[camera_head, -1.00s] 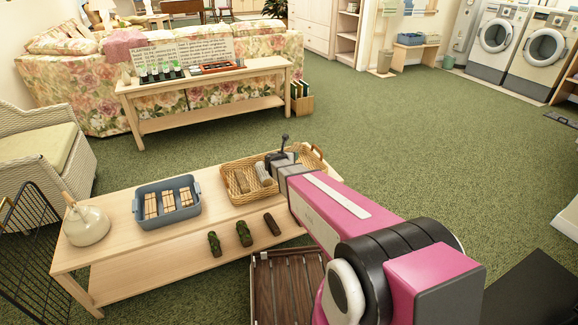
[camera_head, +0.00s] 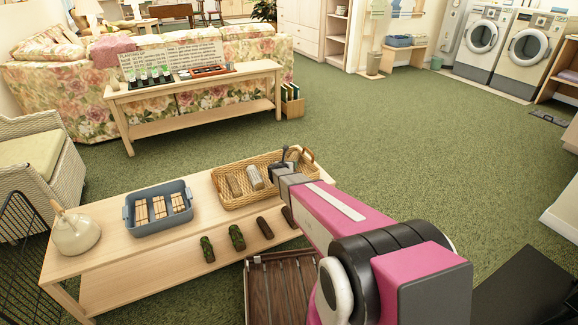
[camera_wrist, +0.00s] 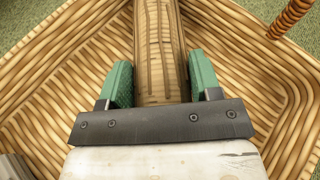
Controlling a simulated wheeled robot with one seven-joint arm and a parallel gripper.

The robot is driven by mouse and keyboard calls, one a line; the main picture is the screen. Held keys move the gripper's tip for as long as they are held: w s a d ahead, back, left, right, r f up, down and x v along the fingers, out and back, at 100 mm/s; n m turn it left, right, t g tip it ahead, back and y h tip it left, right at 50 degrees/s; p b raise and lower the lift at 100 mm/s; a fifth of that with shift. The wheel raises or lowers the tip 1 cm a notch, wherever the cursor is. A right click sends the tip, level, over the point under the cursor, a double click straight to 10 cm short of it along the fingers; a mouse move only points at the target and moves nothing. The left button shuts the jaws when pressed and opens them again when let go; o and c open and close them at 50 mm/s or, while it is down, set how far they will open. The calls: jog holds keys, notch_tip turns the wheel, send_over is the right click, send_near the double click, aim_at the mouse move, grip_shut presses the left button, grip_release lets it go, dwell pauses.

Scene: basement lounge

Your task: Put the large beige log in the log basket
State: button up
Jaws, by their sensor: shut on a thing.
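The log basket (camera_head: 228,203) is a wicker basket with a handle on the right end of the bench top. My gripper (camera_head: 284,158) is over the basket's right part. In the wrist view, my gripper (camera_wrist: 161,80) has its green fingers on either side of the large beige log (camera_wrist: 158,45), shut on it. The log is tan with darker grain and points away from the wrist, inside the basket's outline. Its far end is out of frame, and I cannot tell if it touches the basket's floor. In the head view my gripper mostly hides it.
A brown log (camera_head: 235,185) and a pale log (camera_head: 255,177) lie in the basket's left part. Several dark logs (camera_head: 237,237) lie on the lower shelf. A slatted crate (camera_head: 280,290) stands in front.

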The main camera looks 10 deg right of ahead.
jog(key=shift+f, duration=0.15)
jog(key=o, duration=1.1)
